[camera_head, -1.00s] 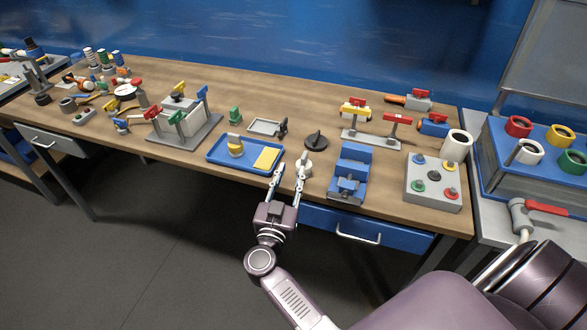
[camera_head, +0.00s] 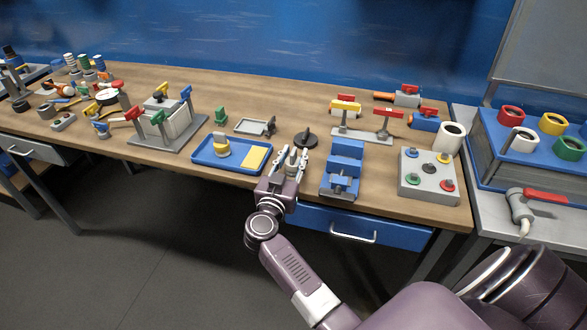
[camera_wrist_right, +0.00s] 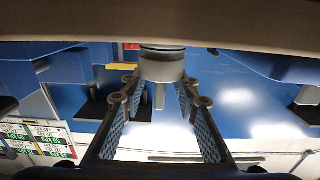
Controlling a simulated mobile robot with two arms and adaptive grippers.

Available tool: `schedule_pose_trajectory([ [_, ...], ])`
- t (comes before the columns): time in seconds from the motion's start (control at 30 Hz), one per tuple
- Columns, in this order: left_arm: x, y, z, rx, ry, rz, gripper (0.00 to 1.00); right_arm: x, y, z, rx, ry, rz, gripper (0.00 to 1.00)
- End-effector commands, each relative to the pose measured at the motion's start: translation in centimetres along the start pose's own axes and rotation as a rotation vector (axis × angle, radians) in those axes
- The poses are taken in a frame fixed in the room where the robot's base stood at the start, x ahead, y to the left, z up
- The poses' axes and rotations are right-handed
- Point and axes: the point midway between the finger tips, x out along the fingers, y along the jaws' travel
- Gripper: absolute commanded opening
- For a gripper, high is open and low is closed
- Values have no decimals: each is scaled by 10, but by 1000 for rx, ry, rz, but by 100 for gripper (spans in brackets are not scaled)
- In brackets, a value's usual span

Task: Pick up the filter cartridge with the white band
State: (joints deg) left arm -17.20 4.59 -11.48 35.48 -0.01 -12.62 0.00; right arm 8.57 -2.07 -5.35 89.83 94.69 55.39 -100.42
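Several small banded cylinders stand at the back left of the bench in the head view. One, with pale bands, looks like the white-banded filter cartridge (camera_head: 71,66), but it is too small to be sure. My right gripper (camera_head: 290,158) is over the bench's front edge, far to the right of these cylinders. In the right wrist view its fingers (camera_wrist_right: 158,112) are apart. A grey cylinder with a thin stem (camera_wrist_right: 162,66) shows beyond and between them; I cannot tell whether they touch it. My left gripper is not in view.
A blue tray (camera_head: 205,160) lies left of my right gripper, with a black knob (camera_head: 306,138) behind it and a blue vise-like block (camera_head: 345,165) to its right. A grey box with coloured knobs (camera_head: 415,185) stands farther right. A fixture with coloured clamps (camera_head: 160,145) stands left of the tray.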

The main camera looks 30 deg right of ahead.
Motion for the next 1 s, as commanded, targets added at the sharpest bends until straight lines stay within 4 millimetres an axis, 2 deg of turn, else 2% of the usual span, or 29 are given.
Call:
schedule_pose_trajectory([
  [0.17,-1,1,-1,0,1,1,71,0,0,-1,0,0,0,28],
  [0.4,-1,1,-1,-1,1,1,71,0,0,-1,0,0,0,1],
  [0.43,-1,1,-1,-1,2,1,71,0,0,-1,0,0,0,0],
  [1.0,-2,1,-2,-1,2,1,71,0,0,-6,1,2,0,0],
])
